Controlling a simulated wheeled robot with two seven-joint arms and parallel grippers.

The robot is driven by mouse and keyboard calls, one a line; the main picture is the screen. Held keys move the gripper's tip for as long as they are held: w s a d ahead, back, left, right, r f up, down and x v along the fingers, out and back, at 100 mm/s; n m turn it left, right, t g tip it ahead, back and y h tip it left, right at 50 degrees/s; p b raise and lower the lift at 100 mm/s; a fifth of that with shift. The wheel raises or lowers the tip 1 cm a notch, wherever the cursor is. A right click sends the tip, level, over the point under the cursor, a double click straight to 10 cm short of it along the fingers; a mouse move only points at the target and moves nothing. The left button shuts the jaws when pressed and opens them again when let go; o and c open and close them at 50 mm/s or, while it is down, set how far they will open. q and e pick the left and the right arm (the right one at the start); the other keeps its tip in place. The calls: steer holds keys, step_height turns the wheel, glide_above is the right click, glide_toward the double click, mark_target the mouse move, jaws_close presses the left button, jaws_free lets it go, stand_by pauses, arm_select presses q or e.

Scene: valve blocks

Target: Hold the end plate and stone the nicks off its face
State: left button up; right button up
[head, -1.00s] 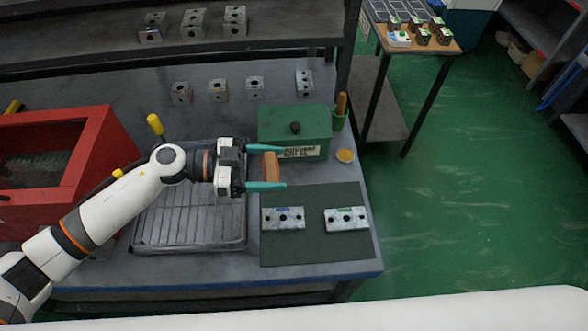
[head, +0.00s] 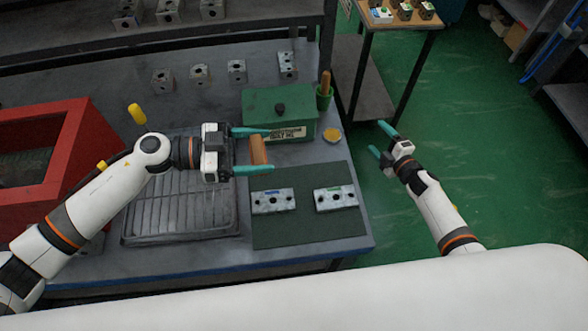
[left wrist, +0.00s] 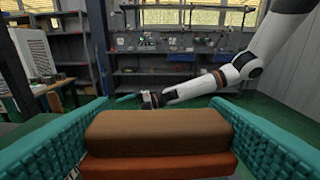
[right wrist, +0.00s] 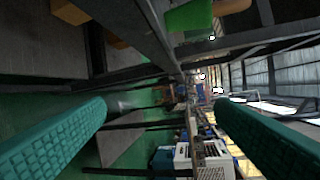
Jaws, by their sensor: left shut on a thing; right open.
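Two grey metal plates with holes lie flat on the dark green mat (head: 308,230): one with a blue label (head: 273,201) at left, one with a green label (head: 335,199) at right. I cannot tell which is the end plate. My left gripper (head: 253,151) is shut on a two-tone brown and orange-red stone (head: 259,151), held just beyond the left plate; the stone (left wrist: 158,140) fills the gap between the fingers in the left wrist view. My right gripper (head: 379,140) is open and empty, over the floor beyond the bench's right edge. Nicks are too small to see.
A ribbed tray (head: 180,205) and a red bin (head: 45,150) lie left. Several metal blocks line the bench's back.

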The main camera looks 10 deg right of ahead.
steer(key=w+a+r+n+y, duration=0.3)
steer(key=a+r+n+y, duration=0.25)
steer(key=r, duration=0.35)
step_height(320, 180, up, 7)
steer(key=n+g+h, duration=0.1)
steer(key=n+g, duration=1.5)
steer(key=n, duration=1.1)
glide_above(273, 200)
steer(key=w+d, duration=0.3)
steer(key=d, duration=0.1)
steer(key=s+f+n+h, duration=0.2)
steer(key=s+n+h, duration=0.1)
steer(key=h, duration=0.1)
steer(key=shift+t, duration=0.4)
steer(key=x, duration=1)
steer(key=shift+d+f, duration=0.2)
steer(key=shift+f, duration=0.3)
steer(key=c, duration=1.3)
